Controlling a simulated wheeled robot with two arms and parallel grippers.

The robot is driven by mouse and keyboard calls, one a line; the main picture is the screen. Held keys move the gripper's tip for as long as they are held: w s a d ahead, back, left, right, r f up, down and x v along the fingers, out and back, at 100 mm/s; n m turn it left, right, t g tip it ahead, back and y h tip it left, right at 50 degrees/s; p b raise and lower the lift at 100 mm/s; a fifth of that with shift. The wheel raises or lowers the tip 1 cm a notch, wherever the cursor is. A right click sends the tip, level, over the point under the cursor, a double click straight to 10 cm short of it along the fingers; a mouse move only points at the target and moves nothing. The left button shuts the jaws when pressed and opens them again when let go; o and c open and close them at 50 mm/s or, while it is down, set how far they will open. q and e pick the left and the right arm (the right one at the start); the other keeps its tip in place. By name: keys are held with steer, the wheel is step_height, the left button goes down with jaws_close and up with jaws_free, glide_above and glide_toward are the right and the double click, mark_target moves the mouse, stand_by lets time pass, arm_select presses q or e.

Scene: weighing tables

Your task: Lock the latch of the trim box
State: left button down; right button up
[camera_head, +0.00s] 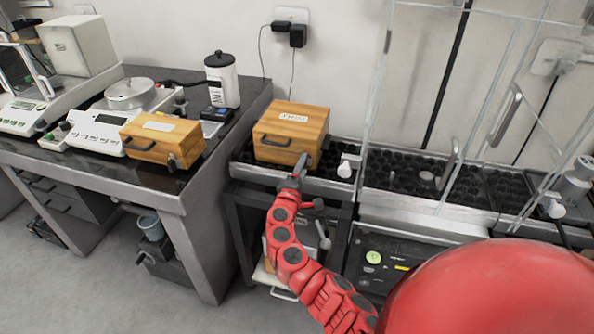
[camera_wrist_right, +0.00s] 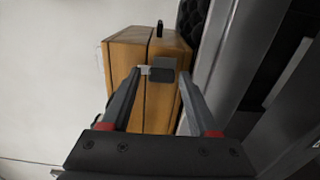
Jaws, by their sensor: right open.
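A wooden box (camera_head: 291,122) with a dark front handle and a white label stands at the left end of the middle bench. The label's print is too small to read surely. My right gripper (camera_head: 301,167) is in front of this box's right side. In the right wrist view, my right gripper (camera_wrist_right: 160,82) is open, with its fingers either side of a grey latch plate (camera_wrist_right: 163,70) at the seam of a wooden box (camera_wrist_right: 123,72). I cannot tell whether either finger touches the latch. My left gripper is not in view.
A similar wooden box (camera_head: 160,141) stands on the dark left table (camera_head: 205,172), beside balances (camera_head: 103,133) and a white canister (camera_head: 221,80). A clear-walled enclosure with handles (camera_head: 505,117) rises over the middle bench to the right of my gripper.

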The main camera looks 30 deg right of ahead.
steer(key=shift+f, duration=0.25)
